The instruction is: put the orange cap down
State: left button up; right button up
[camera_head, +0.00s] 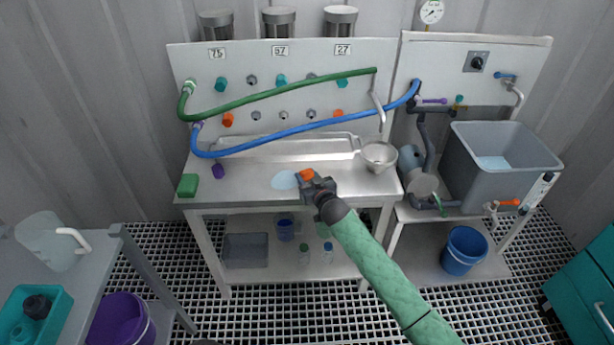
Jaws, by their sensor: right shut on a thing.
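The orange cap (307,174) is held in my right gripper (308,178), just over the front part of the steel bench top (248,178). The right gripper is shut on the cap, and its arm reaches in from the lower right. I cannot tell whether the cap touches the bench. My left gripper is not in view.
A light blue puddle or disc (285,180) lies just left of the cap. A green block (188,185) and a purple cap (218,171) are at the bench's left, a steel bowl (379,157) at its right. Green (270,95) and blue (300,128) hoses hang across the panel.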

jog(key=shift+f, duration=0.1)
jog(key=o, duration=1)
